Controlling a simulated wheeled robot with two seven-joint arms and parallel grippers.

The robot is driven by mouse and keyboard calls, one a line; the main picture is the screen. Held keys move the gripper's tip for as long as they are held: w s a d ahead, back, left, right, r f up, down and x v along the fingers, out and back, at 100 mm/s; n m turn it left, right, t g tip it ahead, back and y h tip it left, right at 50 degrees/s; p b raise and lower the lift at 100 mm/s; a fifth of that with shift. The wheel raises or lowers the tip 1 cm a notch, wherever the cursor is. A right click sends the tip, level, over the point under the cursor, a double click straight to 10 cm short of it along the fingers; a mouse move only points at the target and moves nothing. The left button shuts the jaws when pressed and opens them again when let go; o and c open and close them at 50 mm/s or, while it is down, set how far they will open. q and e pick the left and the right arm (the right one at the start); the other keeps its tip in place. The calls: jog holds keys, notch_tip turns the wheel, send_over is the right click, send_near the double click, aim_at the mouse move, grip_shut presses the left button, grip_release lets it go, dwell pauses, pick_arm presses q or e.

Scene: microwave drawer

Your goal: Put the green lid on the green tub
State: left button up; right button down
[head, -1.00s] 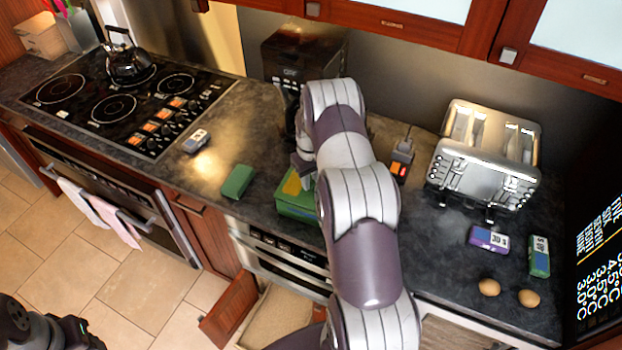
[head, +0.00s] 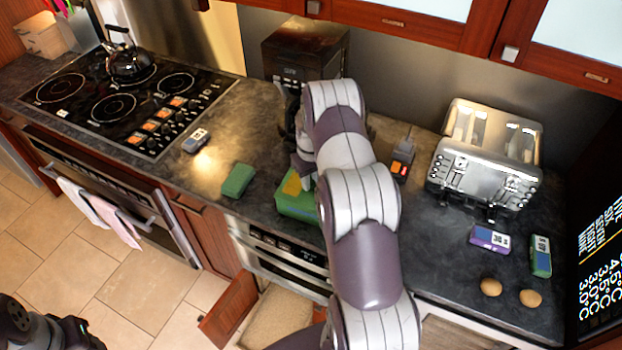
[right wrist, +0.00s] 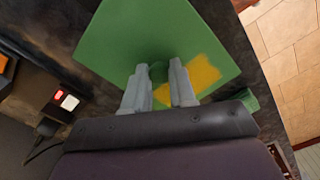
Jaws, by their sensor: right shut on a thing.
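The green lid (right wrist: 150,40) is a flat square with a yellow patch and a small knob. My right gripper (right wrist: 159,82) is shut on that knob in the right wrist view. In the head view the lid (head: 291,185) shows its yellow patch at the top of the green tub (head: 298,208), near the counter's front edge. My right arm hides the right side of both. I cannot tell whether the lid rests on the rim or is just above it. The inside of the tub is hidden. My left gripper's fingers do not show.
A green block (head: 238,181) lies left of the tub. A dark appliance (head: 300,55) stands behind my right gripper. A toaster (head: 485,155), purple box (head: 489,238), green box (head: 540,255) and two eggs (head: 510,292) are at the right. An open drawer (head: 280,318) is below.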

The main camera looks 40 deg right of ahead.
jog(key=shift+f, duration=0.1)
dwell(0.3)
jog(key=shift+c, duration=1.8)
grip_release()
jog(key=shift+r+p, duration=1.95)
jog(key=shift+r, duration=1.65)
jog(key=shift+f, duration=0.1)
